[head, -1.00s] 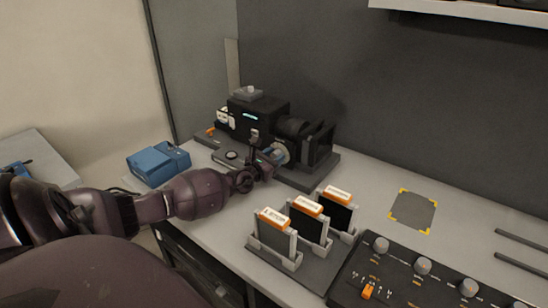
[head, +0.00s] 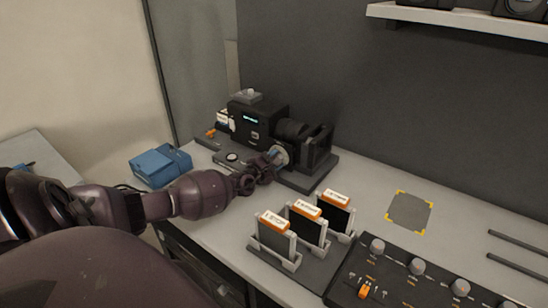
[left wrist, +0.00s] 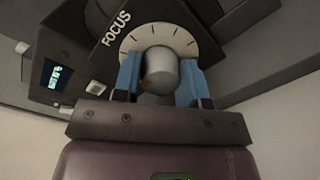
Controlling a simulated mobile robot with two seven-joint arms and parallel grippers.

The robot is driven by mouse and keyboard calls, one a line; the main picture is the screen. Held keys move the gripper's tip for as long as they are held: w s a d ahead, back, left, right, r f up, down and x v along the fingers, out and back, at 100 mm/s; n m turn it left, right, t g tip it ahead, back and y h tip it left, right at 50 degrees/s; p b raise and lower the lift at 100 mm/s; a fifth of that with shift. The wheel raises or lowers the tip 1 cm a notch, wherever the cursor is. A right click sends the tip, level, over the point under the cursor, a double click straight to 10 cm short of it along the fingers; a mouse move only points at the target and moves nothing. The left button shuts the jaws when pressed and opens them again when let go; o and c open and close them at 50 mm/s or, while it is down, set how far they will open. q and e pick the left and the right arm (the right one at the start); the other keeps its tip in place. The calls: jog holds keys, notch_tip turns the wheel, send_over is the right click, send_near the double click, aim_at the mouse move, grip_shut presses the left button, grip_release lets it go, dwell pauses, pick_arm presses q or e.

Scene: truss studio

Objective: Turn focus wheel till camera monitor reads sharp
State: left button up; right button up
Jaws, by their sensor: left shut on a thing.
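The black camera (head: 262,118) stands at the back of the bench, lens to the right. Its grey focus wheel (left wrist: 160,72) sticks out of a pale ticked dial marked FOCUS. My left gripper (head: 274,160) reaches the dial at the camera's near side. In the left wrist view its two blue fingertips (left wrist: 159,80) are shut on the wheel, one on each side. A small orange mark shows on the wheel's left side. The camera monitor (left wrist: 55,76) is lit at the left, but its reading is too small to make out. My right gripper is out of view.
Several orange-topped cards stand in a dark rack (head: 315,262) in front of the camera. A control panel (head: 405,285) with knobs is at the lower right. A taped grey square (head: 410,211) is clear.

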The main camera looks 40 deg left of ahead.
pick_arm(q)
jog(key=m+p, duration=0.2)
jog(key=m, duration=0.3)
jog(key=shift+p, duration=0.3)
jog(key=shift+d+m+p, duration=0.1)
jog(key=shift+m+p, duration=0.2)
jog(key=shift+m, duration=0.7)
jog(key=shift+f+m+y, duration=0.1)
jog(key=shift+m+y, duration=0.2)
jog(key=shift+m, duration=1.7)
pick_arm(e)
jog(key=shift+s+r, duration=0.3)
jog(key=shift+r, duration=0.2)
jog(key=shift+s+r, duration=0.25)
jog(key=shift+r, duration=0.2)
pick_arm(q)
jog(key=shift+m, duration=0.3)
jog(key=o, duration=0.9)
jog(key=shift+o, duration=0.2)
